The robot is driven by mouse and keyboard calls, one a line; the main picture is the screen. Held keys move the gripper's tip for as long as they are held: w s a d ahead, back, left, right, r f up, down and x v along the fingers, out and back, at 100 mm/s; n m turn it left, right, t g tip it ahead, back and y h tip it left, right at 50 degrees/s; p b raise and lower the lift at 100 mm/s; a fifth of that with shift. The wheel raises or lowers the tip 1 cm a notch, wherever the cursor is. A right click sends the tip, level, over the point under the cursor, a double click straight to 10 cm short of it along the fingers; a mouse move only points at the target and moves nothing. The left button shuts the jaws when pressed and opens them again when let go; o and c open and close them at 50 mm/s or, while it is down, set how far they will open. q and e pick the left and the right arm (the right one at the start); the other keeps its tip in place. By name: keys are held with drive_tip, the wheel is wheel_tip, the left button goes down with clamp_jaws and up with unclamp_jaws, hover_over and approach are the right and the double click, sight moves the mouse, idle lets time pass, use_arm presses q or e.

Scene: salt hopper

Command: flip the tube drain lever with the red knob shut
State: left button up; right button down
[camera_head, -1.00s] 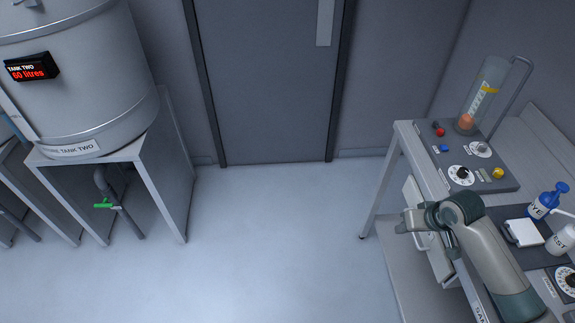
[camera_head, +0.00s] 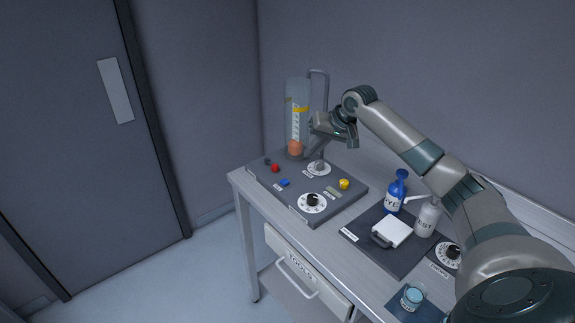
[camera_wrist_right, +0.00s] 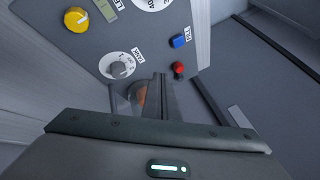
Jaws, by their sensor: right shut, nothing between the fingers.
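The red knob (camera_head: 275,168) of the drain lever is on the left part of the dark control panel (camera_head: 335,195), near the foot of the clear tube (camera_head: 298,120). It also shows in the right wrist view (camera_wrist_right: 179,67). My right gripper (camera_head: 310,152) is shut and empty, just right of the tube and above the panel, apart from the knob. In the wrist view its fingers (camera_wrist_right: 158,88) point towards the panel, left of the red knob. An orange float (camera_head: 295,147) sits low in the tube. My left gripper is not in view.
The panel also has a blue button (camera_head: 284,183), a black dial (camera_head: 312,200), a grey knob (camera_head: 319,166) and a yellow knob (camera_head: 344,184). A blue bottle (camera_head: 395,192), a white bottle (camera_head: 428,218) and a white block (camera_head: 392,232) stand further right on the bench.

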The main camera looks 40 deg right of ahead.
sight(272, 165)
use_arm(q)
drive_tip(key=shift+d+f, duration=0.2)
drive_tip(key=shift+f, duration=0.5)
use_arm(e)
drive_tip(key=shift+w+d+r, duration=0.3)
drive_tip(key=shift+w+d, duration=0.05)
drive_tip(key=shift+d, duration=0.2)
drive_tip(key=shift+w, duration=0.1)
